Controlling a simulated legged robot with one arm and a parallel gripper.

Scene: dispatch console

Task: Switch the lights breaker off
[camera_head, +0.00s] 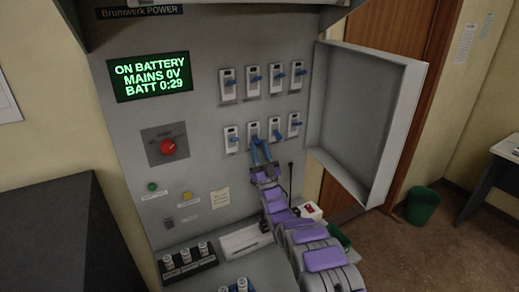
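The breakers form two rows on the grey panel (205,130). They are white with blue levers, and their labels are too small to read, so I cannot tell which one is the lights breaker. The upper row includes breakers at its left end (227,84) and right end (298,75). The lower row has a left-end breaker (231,140), a second breaker (253,130), a third breaker (275,128) and a right-end breaker (294,124). My gripper (260,144) has its two blue fingers apart, just below the second and third lower breakers. Contact with a lever cannot be made out.
The cabinet door (365,120) stands open to the right of the breakers. A green display (150,76) reads ON BATTERY, MAINS 0V, BATT 0:29. A red rotary knob (168,147) is at left. A note (220,198) and black-based sockets (188,262) are lower down.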

